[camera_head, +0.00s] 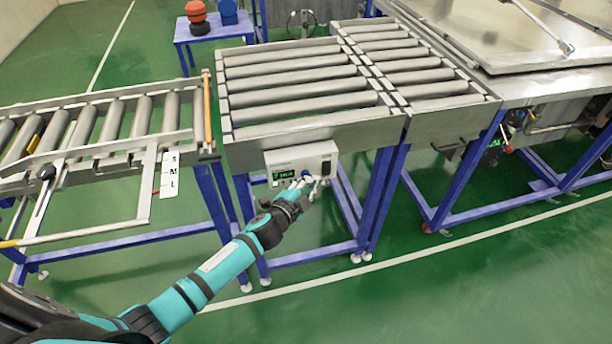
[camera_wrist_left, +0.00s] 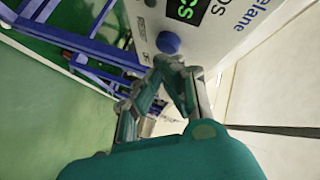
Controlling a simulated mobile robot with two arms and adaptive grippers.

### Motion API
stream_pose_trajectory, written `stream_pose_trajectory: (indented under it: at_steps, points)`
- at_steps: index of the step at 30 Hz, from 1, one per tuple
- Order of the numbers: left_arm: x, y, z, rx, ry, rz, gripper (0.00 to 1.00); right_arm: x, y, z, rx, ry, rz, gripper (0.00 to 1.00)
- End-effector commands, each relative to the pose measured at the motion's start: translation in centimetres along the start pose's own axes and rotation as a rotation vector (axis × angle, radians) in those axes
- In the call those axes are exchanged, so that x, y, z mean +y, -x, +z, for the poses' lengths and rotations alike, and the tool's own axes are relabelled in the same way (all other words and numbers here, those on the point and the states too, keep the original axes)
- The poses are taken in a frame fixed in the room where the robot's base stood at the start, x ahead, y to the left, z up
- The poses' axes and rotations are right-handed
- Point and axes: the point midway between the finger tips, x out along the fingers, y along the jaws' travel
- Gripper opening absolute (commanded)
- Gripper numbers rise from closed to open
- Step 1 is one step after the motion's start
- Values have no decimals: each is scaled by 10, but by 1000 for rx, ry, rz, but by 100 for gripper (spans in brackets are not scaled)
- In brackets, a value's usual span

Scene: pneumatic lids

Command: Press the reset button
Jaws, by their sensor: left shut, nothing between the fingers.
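A pale control box (camera_head: 318,152) is mounted on the front of the middle roller conveyor. It has a green-lit display (camera_head: 284,174) and a dark switch at its right side. In the left wrist view, a round blue button (camera_wrist_left: 168,42) sits on the box's face below the green display (camera_wrist_left: 187,9). My left gripper (camera_head: 308,182) is in front of the box's lower edge. It is shut and empty, and in the wrist view its fingertips (camera_wrist_left: 170,63) are just below the blue button. I cannot tell whether they touch it. My right gripper is not in view.
Roller conveyors stand left (camera_head: 105,122), middle (camera_head: 300,85) and right (camera_head: 400,62) on blue frames. A steel table (camera_head: 500,40) is at the far right. A small blue table (camera_head: 213,31) with red and blue items stands behind. The green floor in front is open.

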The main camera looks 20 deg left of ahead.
Motion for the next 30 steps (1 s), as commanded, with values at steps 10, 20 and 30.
stream_pose_trajectory:
  at_steps: [10, 20, 30]
  points:
    - [-1, -1, 0, 0, 0, 0, 0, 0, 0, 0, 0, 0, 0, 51]
    - [-2, -3, 2, 0, -1, -1, 0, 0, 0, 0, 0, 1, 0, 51]
    - [-5, -6, 4, 0, -2, -1, 0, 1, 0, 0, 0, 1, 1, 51]
